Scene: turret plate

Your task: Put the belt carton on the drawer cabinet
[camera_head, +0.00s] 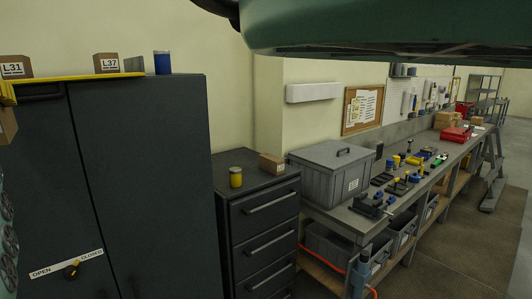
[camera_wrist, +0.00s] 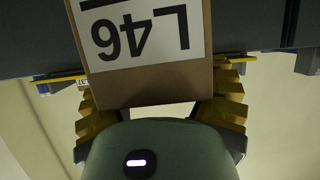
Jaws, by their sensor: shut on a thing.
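My gripper (camera_wrist: 160,88) shows in the wrist view with its yellow ribbed fingers on both sides of a brown carton (camera_wrist: 150,92). It is shut on this carton, whose white label reads L46 upside down. I take it as the belt carton. The drawer cabinet (camera_head: 256,227) stands in the middle of the head view, dark grey with several drawers. On its top are a yellow can (camera_head: 236,178) and a small brown box (camera_head: 272,164). My gripper is not clearly seen in the head view, so its distance from the drawer cabinet cannot be told.
A tall dark cabinet (camera_head: 140,180) stands at the left. A grey lidded bin (camera_head: 328,178) sits on the workbench right of the drawer cabinet.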

